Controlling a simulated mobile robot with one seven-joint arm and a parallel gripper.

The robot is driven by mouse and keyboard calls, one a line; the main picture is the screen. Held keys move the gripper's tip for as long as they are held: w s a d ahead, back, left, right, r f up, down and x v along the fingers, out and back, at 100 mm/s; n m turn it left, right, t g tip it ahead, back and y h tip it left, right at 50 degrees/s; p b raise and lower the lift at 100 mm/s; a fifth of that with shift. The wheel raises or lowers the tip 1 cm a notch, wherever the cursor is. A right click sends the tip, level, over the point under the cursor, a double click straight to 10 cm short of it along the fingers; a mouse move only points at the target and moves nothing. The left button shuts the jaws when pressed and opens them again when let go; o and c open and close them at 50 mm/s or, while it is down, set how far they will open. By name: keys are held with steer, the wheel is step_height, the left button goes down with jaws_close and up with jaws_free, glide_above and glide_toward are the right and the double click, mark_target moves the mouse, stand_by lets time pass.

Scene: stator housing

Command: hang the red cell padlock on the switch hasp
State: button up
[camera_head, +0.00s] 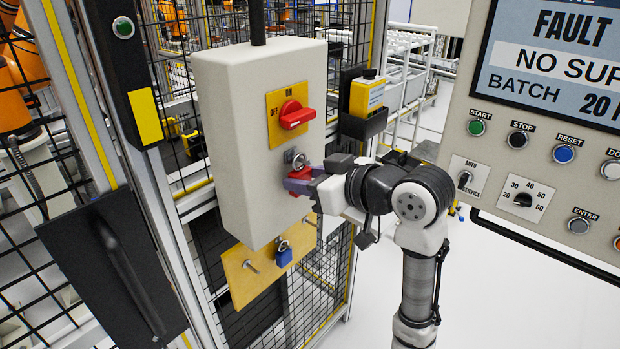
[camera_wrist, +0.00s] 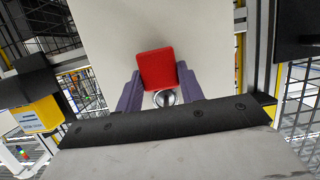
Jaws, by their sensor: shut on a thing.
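The red padlock (camera_head: 300,173) is between the fingers of my gripper (camera_head: 302,185), in front of the grey switch box's face. Its metal shackle (camera_head: 299,160) points up and overlaps the metal switch hasp (camera_head: 289,156), below the red rotary switch. I cannot tell whether the shackle passes through the hasp. In the wrist view the red padlock body (camera_wrist: 156,68) sits between the two purple-grey fingers of my gripper (camera_wrist: 158,82), which are shut on it. A round metal part (camera_wrist: 164,98) shows beside the body there.
The grey switch box (camera_head: 225,140) carries a yellow plate with a red rotary switch (camera_head: 296,114) pointing sideways. Below it, a blue padlock (camera_head: 284,255) hangs on a yellow board (camera_head: 240,275). A yellow-and-black device (camera_head: 366,97) is close on the right. A control panel (camera_head: 540,150) stands further right.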

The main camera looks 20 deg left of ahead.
stand_by(0.4)
steer(key=o, duration=1.1)
steer(key=shift+d, duration=0.15)
steer(key=shift+p+v, duration=0.55)
steer(key=shift+v, duration=1.35)
steer(key=shift+s+d+r, duration=0.1)
steer(key=shift+s+d, duration=0.05)
steer(key=shift+d, duration=0.05)
steer(key=b+v, duration=0.3)
steer(key=v, duration=1)
steer(key=shift+d+r+b, duration=0.25)
steer(key=shift+d+b, duration=0.1)
steer(key=shift+b, duration=0.05)
steer(key=shift+s, duration=0.1)
